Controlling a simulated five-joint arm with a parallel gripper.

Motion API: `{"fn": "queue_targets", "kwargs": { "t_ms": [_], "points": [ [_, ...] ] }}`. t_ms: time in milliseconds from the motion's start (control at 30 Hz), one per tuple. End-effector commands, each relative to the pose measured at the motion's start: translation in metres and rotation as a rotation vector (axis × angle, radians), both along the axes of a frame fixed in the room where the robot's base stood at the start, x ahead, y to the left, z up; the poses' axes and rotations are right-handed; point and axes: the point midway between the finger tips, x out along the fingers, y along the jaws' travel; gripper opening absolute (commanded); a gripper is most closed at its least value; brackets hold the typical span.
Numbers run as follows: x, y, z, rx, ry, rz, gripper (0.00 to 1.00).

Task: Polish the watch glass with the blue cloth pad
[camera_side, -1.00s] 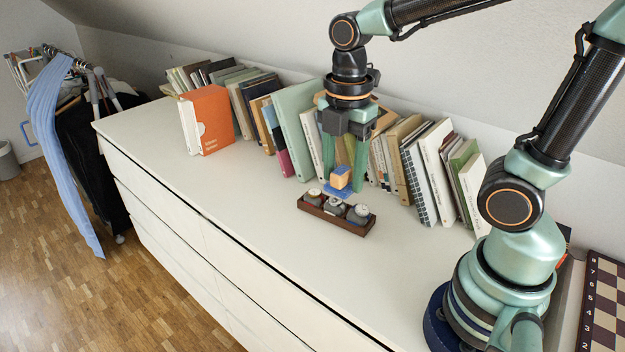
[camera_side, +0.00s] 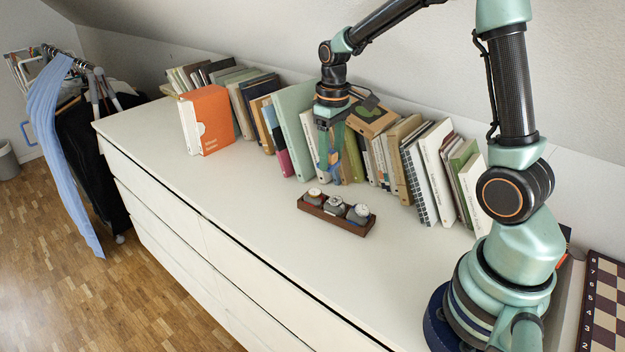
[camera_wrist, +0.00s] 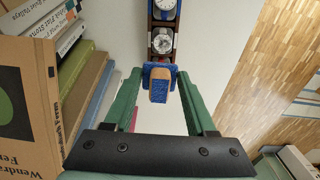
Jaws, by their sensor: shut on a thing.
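My gripper (camera_side: 331,168) is above the back of the dresser top, close in front of the books. In the wrist view my gripper (camera_wrist: 158,80) is shut on the blue cloth pad (camera_wrist: 159,91), which has a light wooden block. The pad (camera_side: 333,177) is small and partly hidden by the fingers in the side view. Three watches (camera_side: 335,204) sit in a row in a dark wooden tray (camera_side: 345,226), in front of the gripper and apart from it. In the wrist view one watch (camera_wrist: 163,43) shows its glass face up beyond the pad, with another watch (camera_wrist: 164,5) behind it.
A long row of books (camera_side: 296,120) stands along the wall, right beside the gripper. An orange binder (camera_side: 207,120) stands at the left. The dresser top (camera_side: 250,190) is clear to the left and front of the tray. A chessboard (camera_side: 606,300) is at the far right.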

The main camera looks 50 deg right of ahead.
Motion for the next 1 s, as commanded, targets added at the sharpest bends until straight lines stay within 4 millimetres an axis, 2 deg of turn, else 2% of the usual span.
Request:
{"fn": "queue_targets", "kwargs": {
  "t_ms": [267,933,1000],
  "points": [
    [0.001,-0.002,-0.012,0.001,0.002,-0.025,0.12],
    [0.000,-0.002,-0.072,0.001,0.003,-0.022,0.12],
    [0.000,-0.002,-0.084,0.001,0.005,-0.022,0.12]
  ]
}}
